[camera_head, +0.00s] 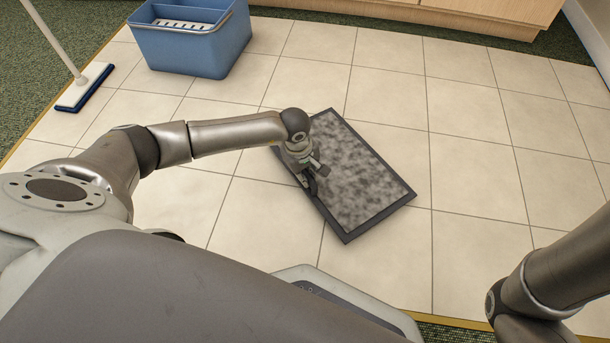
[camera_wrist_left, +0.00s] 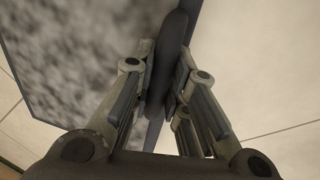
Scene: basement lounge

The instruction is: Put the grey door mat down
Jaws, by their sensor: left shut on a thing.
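The grey door mat (camera_head: 358,172) has a mottled grey middle and a dark border. In the head view it is over the pale tiles near the middle, turned at an angle. My left gripper (camera_head: 313,178) is at the mat's left edge, shut on its dark border. In the left wrist view the mat (camera_wrist_left: 75,50) fills the upper left, and its dark edge runs between the two fingers of my left gripper (camera_wrist_left: 166,85). I cannot tell whether the mat touches the floor. My right arm shows at the lower right of the head view, but its gripper is out of view.
A blue bucket (camera_head: 190,48) stands on the tiles at the upper left. A mop with a flat blue head (camera_head: 84,88) is at the far left. A wooden cabinet (camera_head: 480,15) lines the back. The tiled floor (camera_head: 470,180) right of the mat is clear.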

